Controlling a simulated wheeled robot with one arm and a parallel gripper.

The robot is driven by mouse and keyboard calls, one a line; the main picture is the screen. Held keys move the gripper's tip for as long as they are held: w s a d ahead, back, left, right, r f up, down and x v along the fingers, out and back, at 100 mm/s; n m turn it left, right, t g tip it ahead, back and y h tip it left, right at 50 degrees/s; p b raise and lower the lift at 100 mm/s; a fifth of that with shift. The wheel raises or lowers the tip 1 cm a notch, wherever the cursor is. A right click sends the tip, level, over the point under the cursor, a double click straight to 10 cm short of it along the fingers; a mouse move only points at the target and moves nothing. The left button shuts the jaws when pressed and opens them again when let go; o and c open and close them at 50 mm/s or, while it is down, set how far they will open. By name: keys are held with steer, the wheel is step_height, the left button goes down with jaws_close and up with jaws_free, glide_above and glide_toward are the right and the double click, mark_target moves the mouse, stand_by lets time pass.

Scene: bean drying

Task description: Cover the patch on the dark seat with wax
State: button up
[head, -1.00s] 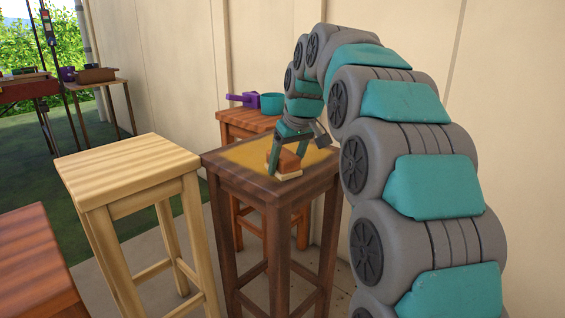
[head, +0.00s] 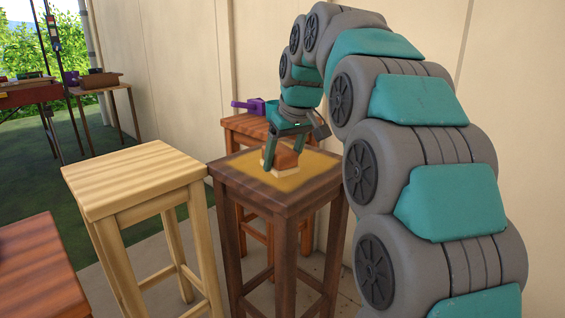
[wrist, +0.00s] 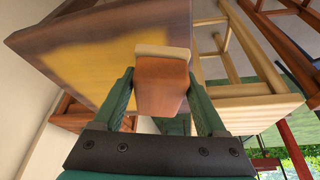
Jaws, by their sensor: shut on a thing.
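The dark seat (head: 236,188) is the top of a dark brown stool in the middle of the head view. A yellow-amber patch (head: 308,172) covers much of its top, with a brown border around it. My gripper (head: 284,160) is shut on a brown block with a pale underside (head: 280,172), and the block is down at the patch. In the wrist view the block (wrist: 162,85) sits between the two green fingers, its pale edge against the seat (wrist: 60,40). The yellow there looks uneven, with darker areas. The surface right under the block is hidden.
A pale wooden stool (head: 135,175) stands close on the left, and a reddish one (head: 35,265) at the lower left. Behind the dark stool is another reddish stool (head: 240,125) bearing a purple item (head: 250,105). A wall (head: 190,60) runs behind.

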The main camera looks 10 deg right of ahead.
mark_target(281, 150)
steer(key=shift+r+p, duration=0.5)
steer(key=shift+r, duration=1.05)
steer(key=shift+s, duration=0.1)
